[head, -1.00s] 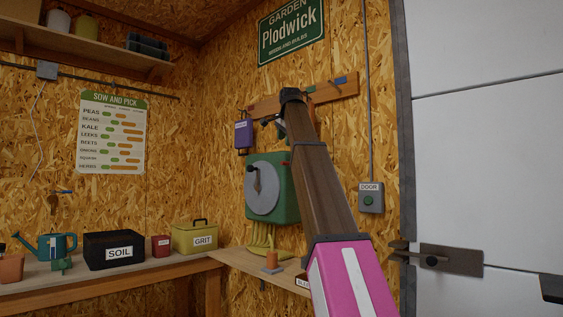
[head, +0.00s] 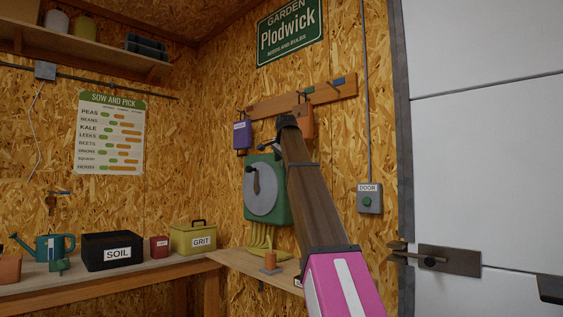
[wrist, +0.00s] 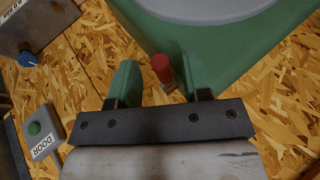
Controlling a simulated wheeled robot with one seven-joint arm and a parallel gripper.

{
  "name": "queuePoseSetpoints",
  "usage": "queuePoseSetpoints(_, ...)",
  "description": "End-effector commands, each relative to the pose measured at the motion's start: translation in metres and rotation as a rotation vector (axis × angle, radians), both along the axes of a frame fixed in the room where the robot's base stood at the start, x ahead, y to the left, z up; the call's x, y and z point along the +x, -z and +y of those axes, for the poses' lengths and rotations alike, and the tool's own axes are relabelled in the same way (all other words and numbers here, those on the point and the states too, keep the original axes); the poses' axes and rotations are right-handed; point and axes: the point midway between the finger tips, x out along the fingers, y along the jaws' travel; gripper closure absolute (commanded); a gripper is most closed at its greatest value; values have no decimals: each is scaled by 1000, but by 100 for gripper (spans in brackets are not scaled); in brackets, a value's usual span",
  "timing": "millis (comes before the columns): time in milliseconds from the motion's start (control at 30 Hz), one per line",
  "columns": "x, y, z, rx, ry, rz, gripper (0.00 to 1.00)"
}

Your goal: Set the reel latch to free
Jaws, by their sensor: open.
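The reel is a green wall box with a grey disc (head: 262,192) and a dark pointer on its face. A red knob on a short pale stem (wrist: 160,68), apparently its latch, stands beside the green housing (wrist: 200,42) in the wrist view. My gripper (wrist: 157,78) is open, with one green finger on either side of the red knob. I cannot tell whether either finger touches it. In the head view my arm covers the right edge of the reel, so the knob and fingers are hidden or unclear there. No latch marking is readable.
A grey DOOR button box (head: 370,198) is on the wall to the right. A wooden peg rail (head: 270,106) with a purple container (head: 242,134) is above the reel. A yellow hose (head: 262,238) hangs below. The bench (head: 130,275) holds a SOIL box (head: 112,251) and other items.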

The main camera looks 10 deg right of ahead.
Motion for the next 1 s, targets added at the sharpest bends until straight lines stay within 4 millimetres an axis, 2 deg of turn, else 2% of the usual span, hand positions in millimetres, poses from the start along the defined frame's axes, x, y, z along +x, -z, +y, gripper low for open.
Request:
queuePoseSetpoints(67, 0, 0, 0, 0, 0, 0, 56)
queuePoseSetpoints(100, 0, 0, 0, 0, 0, 0, 59)
queuePoseSetpoints(233, 0, 0, 0, 0, 0, 0, 100)
queuePoseSetpoints(567, -1, 3, 1, -20, 0, -15, 100)
queuePoseSetpoints(1000, -4, 31, 2, -242, -2, -176, 100)
